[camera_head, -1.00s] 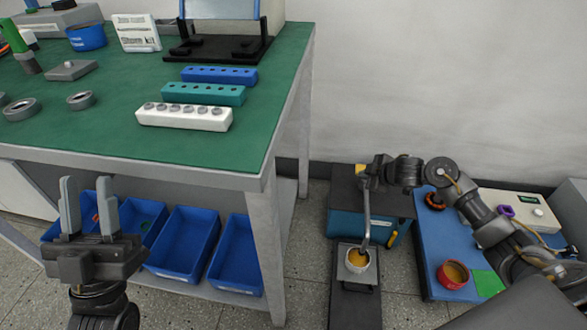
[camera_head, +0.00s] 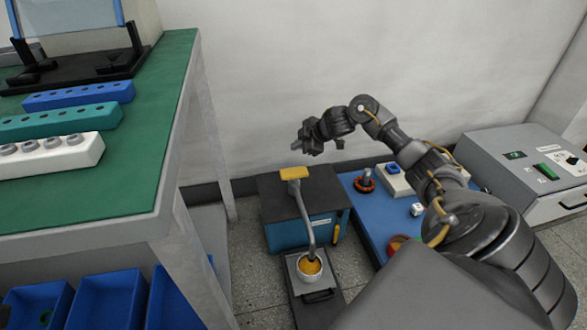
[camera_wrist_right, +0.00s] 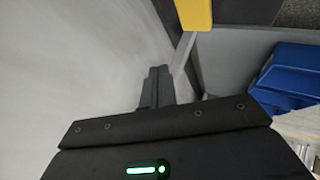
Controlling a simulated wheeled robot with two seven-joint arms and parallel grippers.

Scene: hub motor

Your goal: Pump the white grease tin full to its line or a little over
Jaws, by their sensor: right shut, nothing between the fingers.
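The white tin (camera_head: 309,279) stands on a grey plate in front of the grease pump, with orange-yellow grease (camera_head: 311,265) inside. Its fill line cannot be made out. The pump (camera_head: 287,237) is a teal box with a dark top. A bent grey tube runs down to the tin, and a yellow handle (camera_head: 294,173) shows at its upper end. My right gripper (camera_head: 303,148) is shut and empty, above and apart from the handle. In the wrist view its closed fingers (camera_wrist_right: 157,86) show below and left of the yellow handle (camera_wrist_right: 194,15). My left gripper is out of view.
A blue mat (camera_head: 367,217) right of the pump holds a red tin (camera_head: 396,243), partly hidden by my arm, and small parts. A grey control box (camera_head: 520,160) stands at the right. The green workbench (camera_head: 140,165) stands at the left, with blue bins (camera_head: 110,303) below.

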